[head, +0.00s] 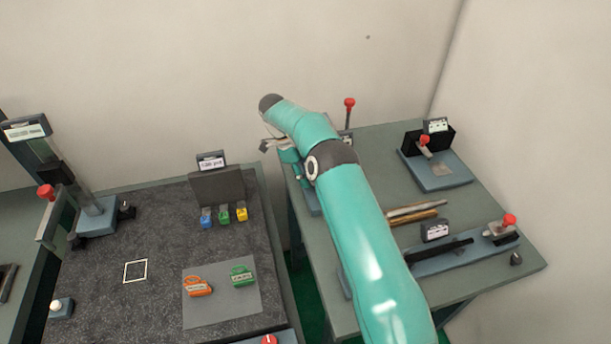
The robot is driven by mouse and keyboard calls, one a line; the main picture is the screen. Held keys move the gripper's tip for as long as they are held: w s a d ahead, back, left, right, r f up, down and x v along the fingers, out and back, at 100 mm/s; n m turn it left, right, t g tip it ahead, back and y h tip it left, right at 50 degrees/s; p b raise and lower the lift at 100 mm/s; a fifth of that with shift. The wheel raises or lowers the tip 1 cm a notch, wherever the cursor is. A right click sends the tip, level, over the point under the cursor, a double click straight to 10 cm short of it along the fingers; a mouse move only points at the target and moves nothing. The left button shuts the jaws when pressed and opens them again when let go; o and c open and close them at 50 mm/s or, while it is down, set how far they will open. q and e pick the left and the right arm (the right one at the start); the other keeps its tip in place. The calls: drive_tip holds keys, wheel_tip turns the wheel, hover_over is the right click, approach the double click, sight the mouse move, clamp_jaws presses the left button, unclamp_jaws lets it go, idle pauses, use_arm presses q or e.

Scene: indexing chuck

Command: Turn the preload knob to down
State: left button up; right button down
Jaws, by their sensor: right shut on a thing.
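My right gripper (276,147) is at the back left corner of the right-hand table, beside a blue-based fixture (314,203) that my teal right arm mostly covers. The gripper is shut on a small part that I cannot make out. A red ball-topped lever (349,103) and part of a label plate stand up behind my arm there. No preload knob can be clearly identified; whether the held part is that knob cannot be told. A red knob with a white mark (269,340) shows at the bottom edge. My left gripper is not in view.
The left bench (95,270) carries a press-like stand (95,215), coloured clips (224,216), and orange (197,287) and green (241,275) tagged pieces on a grey mat. The right table (375,145) holds two more fixtures (440,170) (463,255) and metal rods (415,213). A gap separates the tables.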

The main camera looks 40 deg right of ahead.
drive_tip(key=shift+w+m+y, duration=0.1)
drive_tip(key=shift+m+y, duration=0.3)
drive_tip(key=shift+m, duration=0.5)
drive_tip(key=shift+r, duration=0.1)
drive_tip(key=c, duration=0.8)
unclamp_jaws()
drive_tip(key=shift+c, duration=0.2)
